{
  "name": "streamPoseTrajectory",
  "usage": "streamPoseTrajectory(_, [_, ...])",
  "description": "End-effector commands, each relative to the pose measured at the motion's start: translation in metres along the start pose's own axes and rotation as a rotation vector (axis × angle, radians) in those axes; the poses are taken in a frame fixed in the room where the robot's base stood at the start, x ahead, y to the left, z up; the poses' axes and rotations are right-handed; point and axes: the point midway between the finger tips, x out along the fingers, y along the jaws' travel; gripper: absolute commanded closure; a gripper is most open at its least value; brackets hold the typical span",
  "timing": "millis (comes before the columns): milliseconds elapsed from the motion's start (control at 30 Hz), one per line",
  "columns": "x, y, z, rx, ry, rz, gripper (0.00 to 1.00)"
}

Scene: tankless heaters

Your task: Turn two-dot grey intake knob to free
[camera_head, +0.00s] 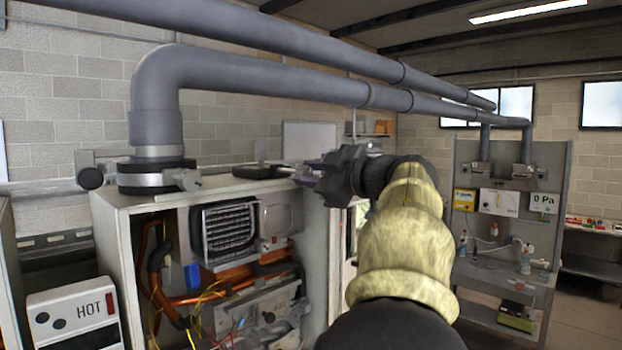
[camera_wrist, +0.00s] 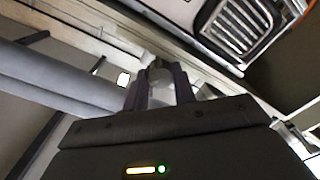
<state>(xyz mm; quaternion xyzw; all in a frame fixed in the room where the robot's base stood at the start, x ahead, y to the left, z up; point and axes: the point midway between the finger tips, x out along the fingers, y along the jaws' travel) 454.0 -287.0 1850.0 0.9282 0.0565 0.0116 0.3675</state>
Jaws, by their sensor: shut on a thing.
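My gripper (camera_head: 303,172) reaches in from the right at the top right of an open heater cabinet (camera_head: 120,222). In the wrist view, my gripper's two dark fingers (camera_wrist: 160,88) are closed on a small grey rounded piece, which looks like the grey intake knob (camera_wrist: 158,73). I cannot make out any dots on it, nor which way it is turned. In the head view the fingers and my wrist hide the knob.
A thick grey pipe (camera_head: 157,112) rises from a clamped collar on the cabinet top, left of my gripper. The open cabinet shows a finned unit (camera_head: 229,231), orange pipes and loose wires. A HOT-marked panel (camera_head: 75,312) stands at left. A test bench (camera_head: 505,225) stands at right.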

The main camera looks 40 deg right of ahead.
Motion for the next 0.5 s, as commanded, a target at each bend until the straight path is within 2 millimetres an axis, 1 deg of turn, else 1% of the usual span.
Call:
streamPoseTrajectory(200, [0.0003, -0.0021, 0.001, -0.204, -0.007, -0.002, 0.96])
streamPoseTrajectory(500, [0.0004, -0.0023, 0.0005, -0.424, -0.016, -0.005, 0.96])
